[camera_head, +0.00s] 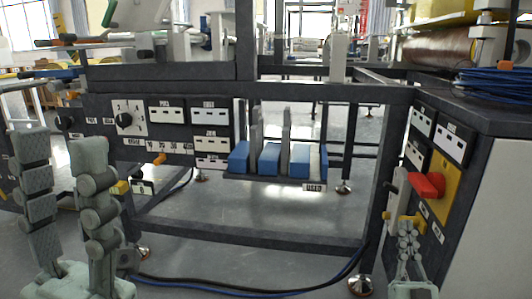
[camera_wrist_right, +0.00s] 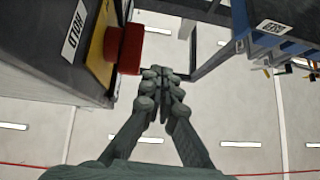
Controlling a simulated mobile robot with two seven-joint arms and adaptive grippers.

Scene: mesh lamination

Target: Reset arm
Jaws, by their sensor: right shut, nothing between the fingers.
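My left gripper (camera_head: 62,160) stands at the lower left in the head view, its two fingers upright and well apart, with nothing between them. My right gripper (camera_head: 409,222) is at the lower right, below the red switch handle (camera_head: 427,186) on its yellow plate (camera_head: 442,205). In the right wrist view the right gripper (camera_wrist_right: 164,72) has its fingertips together and empty. The red handle (camera_wrist_right: 131,50) is just left of the fingertips there; I cannot tell whether they touch.
A dark machine frame (camera_head: 260,232) with a control panel (camera_head: 170,125) and black knob (camera_head: 124,120) spans the middle. Blue blocks (camera_head: 270,158) sit on a small shelf. A side cabinet (camera_head: 492,185) stands at right. Cables lie on the floor.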

